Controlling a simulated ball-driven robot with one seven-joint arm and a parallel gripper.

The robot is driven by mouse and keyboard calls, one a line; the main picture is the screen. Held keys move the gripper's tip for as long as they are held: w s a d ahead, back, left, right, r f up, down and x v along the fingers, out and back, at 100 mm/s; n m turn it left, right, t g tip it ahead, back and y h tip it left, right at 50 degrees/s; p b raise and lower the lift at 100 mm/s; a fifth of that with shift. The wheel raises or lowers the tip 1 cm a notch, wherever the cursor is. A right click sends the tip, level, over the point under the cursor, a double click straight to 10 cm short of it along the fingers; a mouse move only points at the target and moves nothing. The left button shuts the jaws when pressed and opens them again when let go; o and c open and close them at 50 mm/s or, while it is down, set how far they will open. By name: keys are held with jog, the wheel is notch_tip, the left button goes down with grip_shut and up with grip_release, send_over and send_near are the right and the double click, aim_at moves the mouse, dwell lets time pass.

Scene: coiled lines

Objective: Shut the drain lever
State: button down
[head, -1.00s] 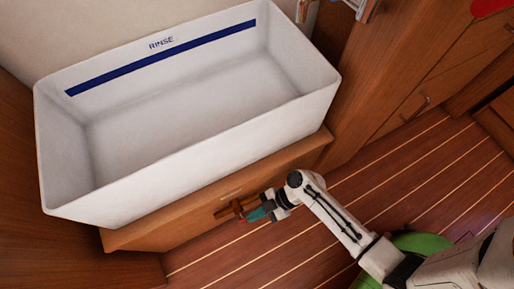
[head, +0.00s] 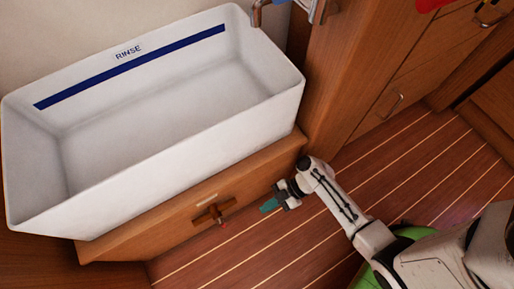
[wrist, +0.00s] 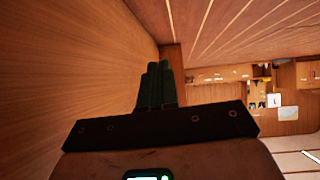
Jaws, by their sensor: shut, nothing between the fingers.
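The drain lever (head: 212,213) is on the front of the wooden base under the white rinse basin (head: 160,105). In the wrist view the dark green fingers (wrist: 155,85) lie side by side against a wooden surface. The lever does not show clearly in the wrist view.
The wooden base (head: 140,237) stands close to my gripper's left. A wooden cabinet with handled drawers (head: 390,105) is at the upper right. A metal fitting (head: 262,10) is above the basin's right corner. The striped floor (head: 240,255) in front is clear.

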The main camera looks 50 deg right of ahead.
jog(key=shift+s+d+f, duration=0.15)
jog(key=shift+s+d, duration=0.05)
jog(key=shift+d, duration=0.3)
jog(key=shift+s+d+f, duration=0.15)
jog(key=shift+s+d, duration=0.05)
jog(key=shift+d, duration=0.25)
jog(key=shift+s, duration=0.1)
